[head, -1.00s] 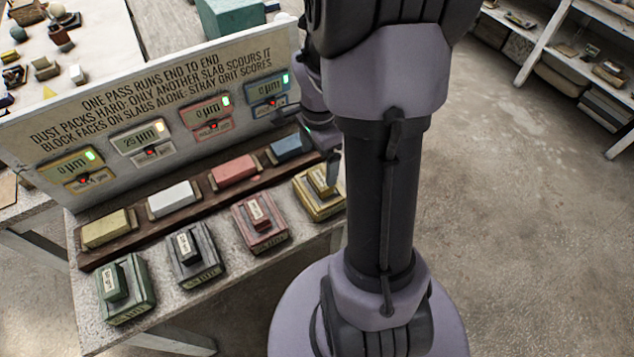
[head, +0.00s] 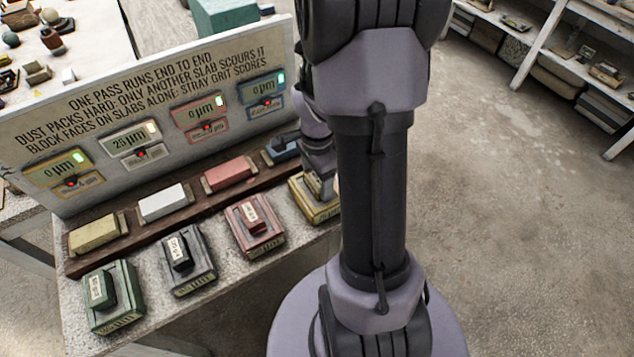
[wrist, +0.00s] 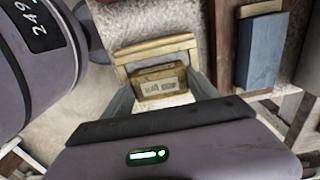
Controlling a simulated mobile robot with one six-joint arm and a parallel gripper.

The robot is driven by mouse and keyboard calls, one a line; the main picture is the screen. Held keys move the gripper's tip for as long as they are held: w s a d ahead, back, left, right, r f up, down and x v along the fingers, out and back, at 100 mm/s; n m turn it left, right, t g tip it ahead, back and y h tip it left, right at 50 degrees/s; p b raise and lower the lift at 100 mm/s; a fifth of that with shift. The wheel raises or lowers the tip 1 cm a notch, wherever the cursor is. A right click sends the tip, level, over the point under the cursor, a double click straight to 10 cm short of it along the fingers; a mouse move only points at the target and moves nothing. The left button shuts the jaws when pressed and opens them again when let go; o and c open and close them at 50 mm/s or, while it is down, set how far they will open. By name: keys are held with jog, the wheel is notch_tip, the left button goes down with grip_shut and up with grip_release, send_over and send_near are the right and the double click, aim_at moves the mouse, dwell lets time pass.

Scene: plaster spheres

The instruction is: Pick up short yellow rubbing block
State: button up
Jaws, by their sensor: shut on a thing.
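The short yellow rubbing block (wrist: 162,86), with a pale label on top, sits between the two fingers of my gripper (wrist: 160,92) in the wrist view. My gripper is shut on it. The yellow base (wrist: 158,47) shows just beyond the block; I cannot tell whether the block still touches it. In the head view, my gripper (head: 320,190) is down at the yellow base (head: 318,215) at the right end of the front row, and hides the block.
Green (head: 102,290), black (head: 179,252) and red (head: 252,216) blocks sit on their bases to the left. Behind them a dark rail holds yellow (head: 95,233), white (head: 163,202), red (head: 230,174) and blue (head: 284,149) slabs. A sign panel (head: 150,110) with displays stands behind the rail.

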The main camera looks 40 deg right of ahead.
jog(key=c, duration=0.3)
jog(key=shift+r, duration=0.1)
